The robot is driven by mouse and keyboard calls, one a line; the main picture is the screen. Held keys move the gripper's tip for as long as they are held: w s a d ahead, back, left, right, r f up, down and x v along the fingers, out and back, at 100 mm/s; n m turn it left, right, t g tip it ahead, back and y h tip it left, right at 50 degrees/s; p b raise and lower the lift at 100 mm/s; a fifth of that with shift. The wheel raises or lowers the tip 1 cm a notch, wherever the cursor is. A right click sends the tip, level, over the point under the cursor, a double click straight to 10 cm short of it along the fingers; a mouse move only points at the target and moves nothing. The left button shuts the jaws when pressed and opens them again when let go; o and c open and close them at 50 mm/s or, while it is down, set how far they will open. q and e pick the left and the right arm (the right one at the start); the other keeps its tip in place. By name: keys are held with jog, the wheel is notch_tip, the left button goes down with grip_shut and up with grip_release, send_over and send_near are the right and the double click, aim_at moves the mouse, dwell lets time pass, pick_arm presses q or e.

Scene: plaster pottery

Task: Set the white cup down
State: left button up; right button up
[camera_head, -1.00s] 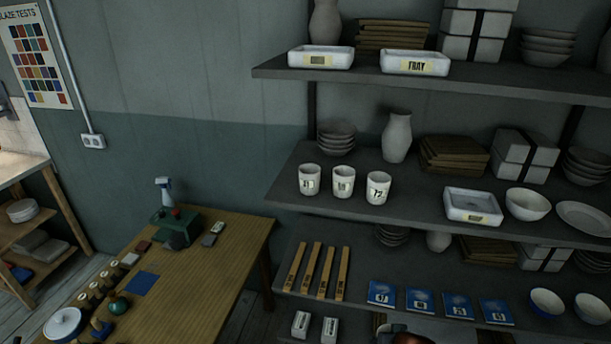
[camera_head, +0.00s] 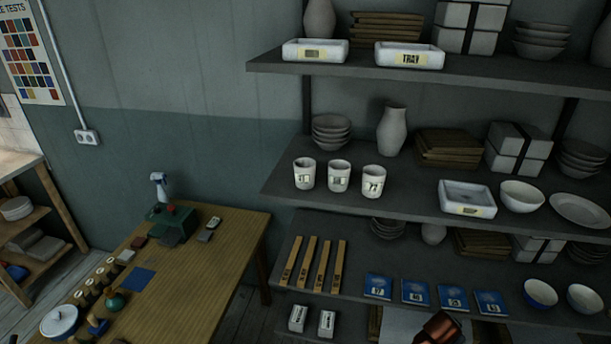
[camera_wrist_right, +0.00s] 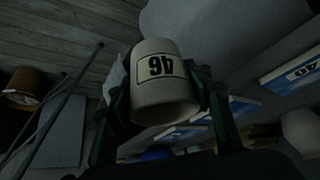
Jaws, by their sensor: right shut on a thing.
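A white cup (camera_wrist_right: 158,108) with a black-framed label reading 46 is in the right wrist view, its label upside down in the picture. My right gripper (camera_wrist_right: 165,92) is shut on it, with one dark finger on each side. What lies under the cup is hidden, so I cannot tell whether it touches anything. In the head view, three other white labelled cups stand in a row on the middle shelf: left (camera_head: 304,174), centre (camera_head: 339,177) and right (camera_head: 374,181). The held cup does not show in the head view. My left gripper is in neither view.
Blue numbered tiles (camera_head: 415,292) and wooden strips (camera_head: 313,262) lie on the lower shelf (camera_head: 345,295). A shallow white tray (camera_head: 467,198) and bowls (camera_head: 521,196) stand right of the cups on the middle shelf (camera_head: 415,208). A wooden table (camera_head: 205,275) is at left.

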jog(key=d+r+m, duration=0.2)
jog(key=d, duration=0.5)
jog(key=w+a+r+n, duration=0.1)
jog(key=a, duration=0.1)
jog(key=w+a+r+n, duration=0.1)
jog(key=r, duration=0.1)
jog(key=w+a+r, duration=0.1)
jog(key=a+r, duration=0.1)
jog(key=shift+w+a+n, duration=0.1)
jog(key=shift+a+n, duration=0.25)
jog(key=shift+n, duration=0.05)
jog(key=s+a+r+n+t+y, duration=0.15)
jog(key=a+r+n, duration=0.3)
jog(key=a, duration=0.55)
jog(key=s+a+r+n+t+y, duration=0.1)
jog(key=a+r+n+y, duration=0.15)
jog(key=a+r, duration=0.55)
jog(key=s+a+n+y, duration=0.1)
jog(key=s+a+n, duration=0.2)
jog(key=s+a, duration=0.4)
jog(key=a, duration=0.4)
jog(key=shift+n+t+y, duration=0.35)
jog(key=shift+n+y, duration=0.05)
jog(key=shift+d+r, duration=0.1)
